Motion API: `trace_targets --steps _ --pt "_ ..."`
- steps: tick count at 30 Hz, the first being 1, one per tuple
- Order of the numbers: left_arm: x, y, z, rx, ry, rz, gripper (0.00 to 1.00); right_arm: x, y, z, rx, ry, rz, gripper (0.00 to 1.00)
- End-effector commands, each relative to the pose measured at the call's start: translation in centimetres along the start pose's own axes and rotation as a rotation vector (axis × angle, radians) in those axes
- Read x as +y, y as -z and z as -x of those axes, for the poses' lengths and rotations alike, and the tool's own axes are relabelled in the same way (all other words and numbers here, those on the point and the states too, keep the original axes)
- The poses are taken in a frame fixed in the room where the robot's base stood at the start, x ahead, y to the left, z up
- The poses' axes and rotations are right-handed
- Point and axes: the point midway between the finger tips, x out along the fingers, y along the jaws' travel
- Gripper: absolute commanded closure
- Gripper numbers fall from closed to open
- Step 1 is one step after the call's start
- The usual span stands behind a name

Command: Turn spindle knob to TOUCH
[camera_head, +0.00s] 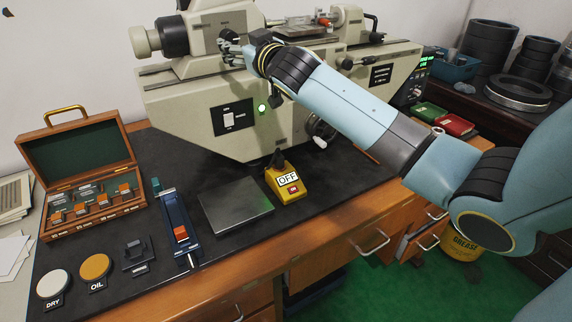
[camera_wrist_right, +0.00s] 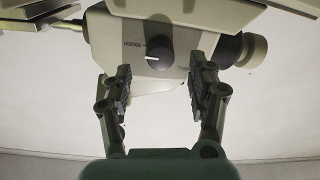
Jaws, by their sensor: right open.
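The round black spindle knob (camera_wrist_right: 160,57) is on the cream machine head, in the upper middle of the right wrist view. Its white pointer line points left. A small upside-down dark label (camera_wrist_right: 132,46) is on the housing to the knob's upper left; I cannot read it surely. My right gripper (camera_wrist_right: 159,85) is open and empty. Its two fingers stand left and right of the knob's line, with the tips lower in the picture and apart from it. In the head view my right gripper (camera_head: 236,46) is at the machine's spindle head (camera_head: 203,33), largely covering the knob's area. My left gripper is not in view.
The cream grinding machine (camera_head: 180,100) stands on the dark bench mat. A yellow OFF box (camera_head: 286,184), a steel plate (camera_head: 235,205), a wooden gauge case (camera_head: 75,148) and DRY and OIL pads (camera_head: 95,267) lie in front. Black rings (camera_head: 490,45) are stacked at far right.

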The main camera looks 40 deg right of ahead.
Motion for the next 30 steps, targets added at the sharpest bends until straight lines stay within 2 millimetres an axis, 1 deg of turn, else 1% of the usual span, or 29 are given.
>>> trace_targets --steps 1,8,17,21,30 --pt "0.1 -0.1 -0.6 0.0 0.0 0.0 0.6 -0.1 -0.4 1.2 0.0 0.002 0.002 0.42" --pt "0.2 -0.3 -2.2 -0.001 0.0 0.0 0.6 -0.1 -0.3 6.2 0.0 0.002 0.001 0.42" --pt "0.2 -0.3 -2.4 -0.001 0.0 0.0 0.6 -1.0 -6.3 8.2 -0.163 -0.013 0.001 0.42" --pt "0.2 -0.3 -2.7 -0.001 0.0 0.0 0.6 -1.6 -9.1 9.5 -0.24 -0.014 0.004 0.42" --pt "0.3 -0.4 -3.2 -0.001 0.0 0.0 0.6 -2.8 -14.8 12.6 -0.401 -0.007 0.016 0.42"
